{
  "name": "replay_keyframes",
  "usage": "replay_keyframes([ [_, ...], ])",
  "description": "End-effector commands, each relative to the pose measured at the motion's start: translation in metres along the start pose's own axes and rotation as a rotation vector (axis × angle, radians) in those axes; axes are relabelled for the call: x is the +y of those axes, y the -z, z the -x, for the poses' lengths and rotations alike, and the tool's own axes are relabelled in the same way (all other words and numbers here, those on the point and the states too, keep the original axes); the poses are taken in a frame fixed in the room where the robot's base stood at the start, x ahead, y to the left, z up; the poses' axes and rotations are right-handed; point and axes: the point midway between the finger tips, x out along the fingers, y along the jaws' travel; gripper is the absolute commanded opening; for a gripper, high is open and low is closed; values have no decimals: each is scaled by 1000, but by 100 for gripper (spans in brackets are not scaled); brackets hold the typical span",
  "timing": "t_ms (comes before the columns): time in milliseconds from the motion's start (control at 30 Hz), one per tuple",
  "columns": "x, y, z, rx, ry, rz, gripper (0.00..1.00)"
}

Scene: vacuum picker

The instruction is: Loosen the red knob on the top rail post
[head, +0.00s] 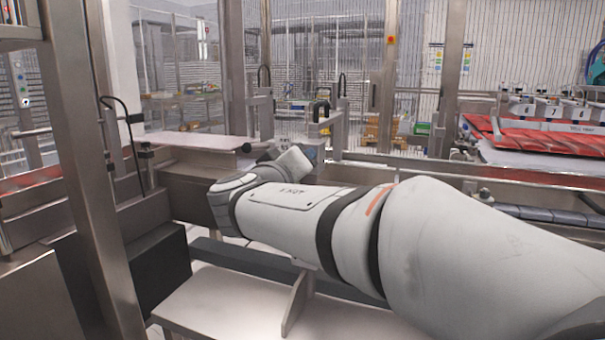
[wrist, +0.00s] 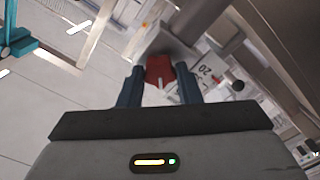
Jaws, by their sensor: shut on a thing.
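The red knob (wrist: 160,71) shows in the wrist view at the top middle, against a grey metal post block (wrist: 166,42). My gripper (wrist: 160,82) has its two blue fingers on either side of the knob and is shut on it. A thin pale stem or lever shows at the knob's lower edge. In the head view my white arm reaches left across the picture, and its wrist end hides the fingers. The red knob cannot be made out in the head view.
A steel upright (head: 85,150) stands close on the left. A metal rail (head: 470,181) runs behind my arm. A pale flat plate (head: 195,141) lies beyond the wrist. A light bench (head: 235,305) is below the arm. Red covered equipment (head: 545,138) stands at the right.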

Motion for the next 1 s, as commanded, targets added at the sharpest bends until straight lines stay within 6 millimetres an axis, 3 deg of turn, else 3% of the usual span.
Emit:
replay_keyframes([
  [1000, -2, -2, -1, -4, 2, 968, 8],
])
